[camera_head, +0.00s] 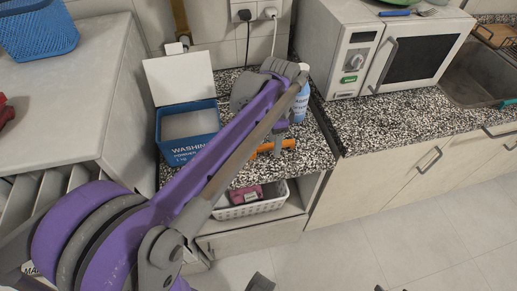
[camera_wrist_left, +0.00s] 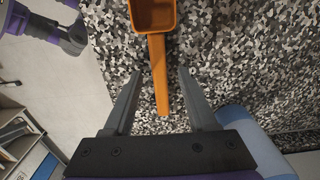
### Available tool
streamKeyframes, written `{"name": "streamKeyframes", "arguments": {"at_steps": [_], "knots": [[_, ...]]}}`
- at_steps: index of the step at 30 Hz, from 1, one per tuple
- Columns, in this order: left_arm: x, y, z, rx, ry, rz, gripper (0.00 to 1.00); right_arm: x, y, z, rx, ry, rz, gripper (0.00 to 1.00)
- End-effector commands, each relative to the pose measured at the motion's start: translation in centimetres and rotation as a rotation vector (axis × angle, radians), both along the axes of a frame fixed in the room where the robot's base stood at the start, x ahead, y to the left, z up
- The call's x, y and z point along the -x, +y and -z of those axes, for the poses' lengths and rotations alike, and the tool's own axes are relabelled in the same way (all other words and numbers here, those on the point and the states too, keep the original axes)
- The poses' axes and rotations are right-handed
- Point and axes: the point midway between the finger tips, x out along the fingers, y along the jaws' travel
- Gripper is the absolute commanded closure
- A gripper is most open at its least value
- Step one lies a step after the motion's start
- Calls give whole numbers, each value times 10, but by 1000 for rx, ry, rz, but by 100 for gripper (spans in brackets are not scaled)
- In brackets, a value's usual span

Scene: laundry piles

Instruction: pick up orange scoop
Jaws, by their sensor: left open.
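The orange scoop (camera_head: 289,144) lies on the speckled counter near its front edge, partly hidden by my left arm in the head view. In the left wrist view its scoop bowl (camera_wrist_left: 153,14) is at the top and its handle (camera_wrist_left: 158,70) points down toward my gripper. My left gripper (camera_wrist_left: 160,73) is open, with one finger on each side of the handle. The handle appears apart from both fingers. I cannot tell the height of the fingertips above the counter.
A blue washing powder box (camera_head: 171,143) with a raised white lid stands left of my left arm. A blue and white bottle (camera_head: 301,104) stands close by the gripper. A microwave (camera_head: 357,62) is at the right. A white basket (camera_head: 268,205) sits below the counter.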

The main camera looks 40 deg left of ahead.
Motion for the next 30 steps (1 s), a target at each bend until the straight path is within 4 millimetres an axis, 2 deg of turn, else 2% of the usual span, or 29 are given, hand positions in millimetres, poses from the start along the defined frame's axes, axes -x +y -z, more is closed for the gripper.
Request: {"name": "streamKeyframes", "arguments": {"at_steps": [8, 15, 18, 30], "knots": [[0, 0, 3, 0, 0, 0, 43, 0, 0, 0, 0, 0, 0, 50], [0, 0, 3, 0, 0, 0, 86, 0, 0, 0, 0, 0, 0, 50], [0, 0, 3, 0, 0, 0, 100, 0, 0, 0, 0, 0, 0, 50], [0, 0, 1, 0, 0, 0, 100, 0, 0, 0, 0, 0, 0, 50]]}}
